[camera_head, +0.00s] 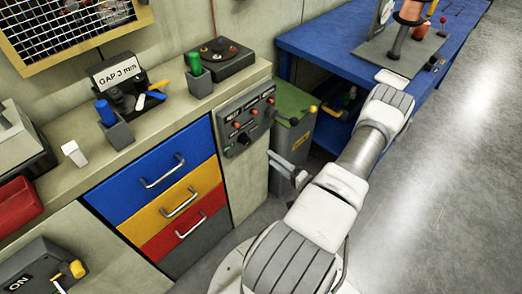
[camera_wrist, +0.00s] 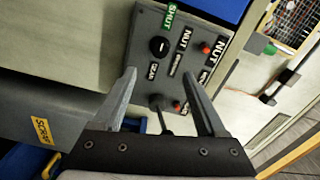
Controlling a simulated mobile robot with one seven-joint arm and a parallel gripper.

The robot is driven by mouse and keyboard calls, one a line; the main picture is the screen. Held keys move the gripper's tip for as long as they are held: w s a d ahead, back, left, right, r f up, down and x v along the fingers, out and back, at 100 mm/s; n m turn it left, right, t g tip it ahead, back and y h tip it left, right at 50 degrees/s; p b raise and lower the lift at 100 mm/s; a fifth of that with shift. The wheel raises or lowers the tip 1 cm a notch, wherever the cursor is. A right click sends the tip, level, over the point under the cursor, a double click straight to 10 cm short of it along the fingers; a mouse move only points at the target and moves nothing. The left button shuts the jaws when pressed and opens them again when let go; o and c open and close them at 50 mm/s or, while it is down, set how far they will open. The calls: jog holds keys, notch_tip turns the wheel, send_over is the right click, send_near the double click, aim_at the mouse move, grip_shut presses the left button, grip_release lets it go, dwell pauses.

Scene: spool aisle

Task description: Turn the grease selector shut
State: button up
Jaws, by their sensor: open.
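The grease selector appears to be the black round knob (camera_wrist: 158,47) with a small white mark, on a grey control panel (camera_wrist: 143,25). A green SHUT label (camera_wrist: 172,17) is beside it, with a GEAR label (camera_wrist: 152,71) and NUT labels on other sides. Which label the mark points to is too small to tell. In the head view the knob (camera_head: 243,138) is low on the panel's front. My gripper (camera_wrist: 160,76) is open and empty, fingers toward the panel, with the knob beyond the fingertips. In the head view my gripper (camera_head: 272,163) is below and right of the knob.
A black ball-ended lever (camera_wrist: 157,101) shows between my fingers. Red buttons (camera_wrist: 205,47) are on the panel. Blue, yellow and red drawers (camera_head: 160,170) are left of it. A green cabinet (camera_head: 292,100) and blue bench (camera_head: 320,40) are to the right. Floor is clear at right.

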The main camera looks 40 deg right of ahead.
jog(key=s, duration=0.5)
jog(key=shift+s+d, duration=0.2)
jog(key=shift+s, duration=0.05)
